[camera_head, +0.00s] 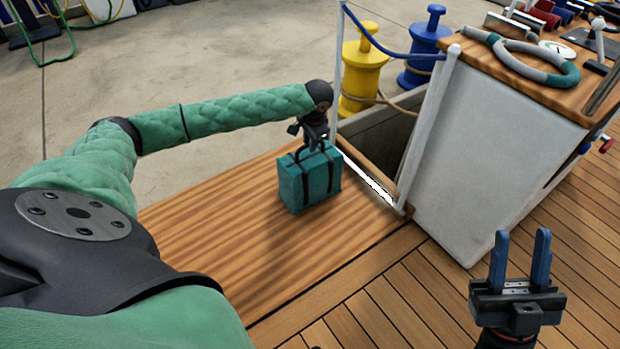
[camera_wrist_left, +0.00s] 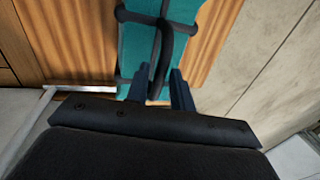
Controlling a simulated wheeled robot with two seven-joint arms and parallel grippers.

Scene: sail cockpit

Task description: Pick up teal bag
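The teal bag (camera_head: 309,182) stands upright on the wooden bench with dark straps and dark handles on top. My left gripper (camera_head: 311,140) is right above it, at the handles. In the left wrist view the fingers (camera_wrist_left: 160,90) are apart, with a dark handle (camera_wrist_left: 163,50) of the teal bag (camera_wrist_left: 137,45) between them. A gap shows beside the handle, so the fingers do not look closed on it. My right gripper (camera_head: 521,262) is open and empty at the lower right, above the deck, far from the bag.
The wooden bench (camera_head: 205,235) has free room left of the bag. A white console (camera_head: 465,150) with a wooden top stands to the right. A white post (camera_head: 430,125) with a blue rope, a yellow bollard (camera_head: 362,75) and a blue bollard (camera_head: 424,50) are behind.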

